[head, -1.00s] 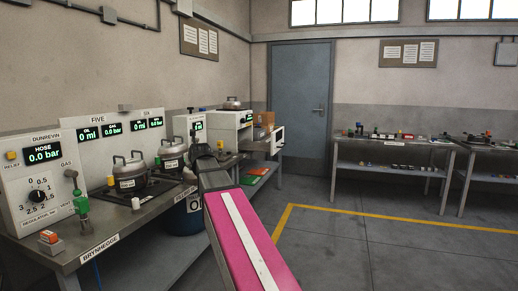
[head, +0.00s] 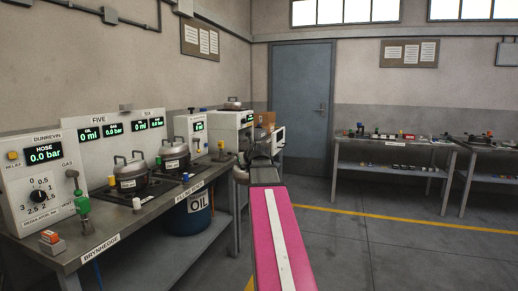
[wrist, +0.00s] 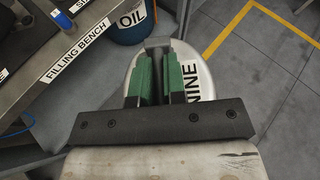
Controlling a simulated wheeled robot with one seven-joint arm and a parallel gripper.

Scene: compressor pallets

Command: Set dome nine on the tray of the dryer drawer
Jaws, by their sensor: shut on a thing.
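Dome nine (wrist: 198,68) is a pale metal dome lettered NINE, in my gripper in the wrist view. My gripper (wrist: 167,80) has green-padded fingers shut on a part at the dome's top, and they hide its middle. It is held off the bench, beside its edge and above the floor. In the head view my gripper end (head: 262,148) is a small dark shape past the bench's right edge, and the dome is mostly hidden there.
Open floor (head: 400,245) lies to the right, toward two further tables.

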